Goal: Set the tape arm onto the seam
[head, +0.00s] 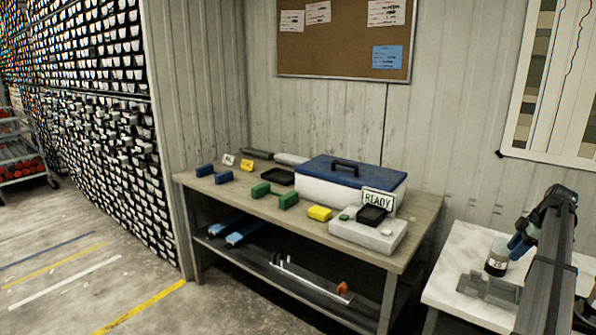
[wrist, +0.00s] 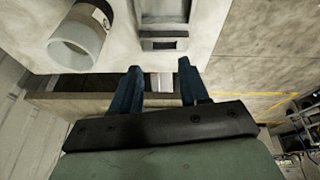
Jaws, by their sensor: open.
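My gripper (wrist: 159,72) is open in the wrist view, with two blue fingers apart and nothing between them. In the head view, my gripper (head: 518,245) hangs over the white table at the right, close to a pale cylinder with a dark label (head: 497,258). The cylinder also shows at the upper left of the wrist view (wrist: 78,44), its round open end facing the camera. A grey stepped fixture (head: 489,289) lies on the white table; a grey slotted part (wrist: 163,22) shows at the wrist view's top. I cannot pick out the tape arm or seam with certainty.
The white table (head: 462,251) has some bare surface around the fixture. A gap separates the tables.

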